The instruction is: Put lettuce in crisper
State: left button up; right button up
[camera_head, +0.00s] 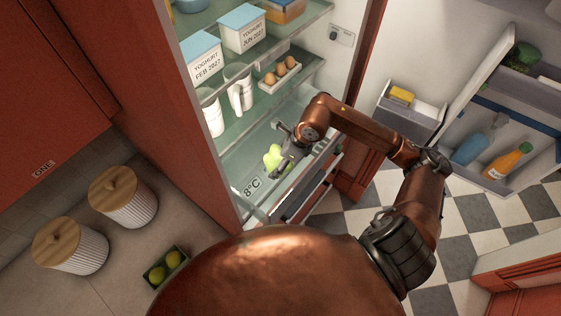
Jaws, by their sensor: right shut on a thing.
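The bright green lettuce (274,157) is at the bottom of the open fridge, over the crisper (248,200), the low glassy compartment near the 8°C label. My right gripper (282,156) is shut on the lettuce and partly covers it. My right arm reaches in from the right, across the crisper's front. I cannot tell whether the lettuce touches the crisper's floor. My left gripper is not in view.
The open fridge door (470,110) with bottles stands right. Canisters (123,200) and a green fruit box (165,268) are on the left counter.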

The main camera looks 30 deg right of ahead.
jog(key=shift+w+d+f, duration=0.55)
jog(key=shift+w+f, duration=0.05)
jog(key=shift+f, duration=0.25)
jog(key=shift+w+d+f, duration=0.15)
jog(key=shift+w+f, duration=0.05)
jog(key=shift+f, duration=0.1)
jog(key=f+p, duration=0.2)
jog(key=shift+w+d+f, duration=0.1)
jog(key=shift+d+f, duration=0.1)
jog(key=shift+f, duration=0.7)
jog(key=shift+w+f, duration=0.1)
jog(key=o, duration=1.3)
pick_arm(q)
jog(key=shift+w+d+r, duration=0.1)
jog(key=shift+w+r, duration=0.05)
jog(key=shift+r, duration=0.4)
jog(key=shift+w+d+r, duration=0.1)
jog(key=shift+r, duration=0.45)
